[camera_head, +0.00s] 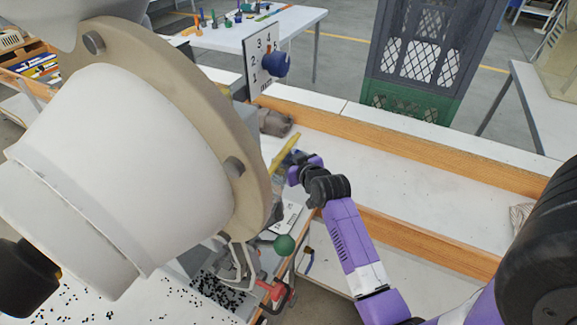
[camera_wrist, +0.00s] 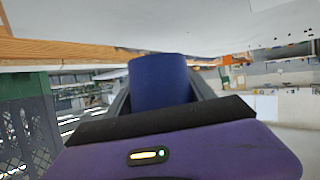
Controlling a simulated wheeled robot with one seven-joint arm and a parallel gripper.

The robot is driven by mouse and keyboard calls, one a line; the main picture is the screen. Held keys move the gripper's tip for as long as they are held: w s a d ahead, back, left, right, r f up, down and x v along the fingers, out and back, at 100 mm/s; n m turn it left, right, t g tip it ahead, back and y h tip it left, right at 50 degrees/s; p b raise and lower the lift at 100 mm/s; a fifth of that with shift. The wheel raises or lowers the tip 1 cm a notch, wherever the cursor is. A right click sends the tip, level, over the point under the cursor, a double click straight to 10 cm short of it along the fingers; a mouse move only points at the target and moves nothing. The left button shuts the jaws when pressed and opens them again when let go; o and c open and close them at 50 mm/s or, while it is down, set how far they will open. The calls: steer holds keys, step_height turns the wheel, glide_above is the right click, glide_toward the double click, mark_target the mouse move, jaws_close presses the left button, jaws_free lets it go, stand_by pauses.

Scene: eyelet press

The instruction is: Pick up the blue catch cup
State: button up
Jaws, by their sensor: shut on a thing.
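The blue catch cup (camera_wrist: 158,78) is a plain blue cylinder, seen close up in the wrist view. It sits between the two dark fingers of my gripper (camera_wrist: 161,93), which is shut on it. The lower part of the cup is hidden behind the gripper's dark front edge. In the head view my purple gripper (camera_head: 304,168) is at the far end of my arm, near the press. I cannot make out the cup there.
A large white and tan press body (camera_head: 130,160) fills the left of the head view. A yellow bar (camera_head: 285,151) and a green ball knob (camera_head: 284,244) are near my gripper. Wooden rails (camera_head: 410,153) edge the white bench. A crate stack (camera_head: 420,60) stands behind.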

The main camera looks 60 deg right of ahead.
step_height(320, 180, up, 17)
steer(key=shift+f+b, duration=0.2)
steer(key=shift+b, duration=0.1)
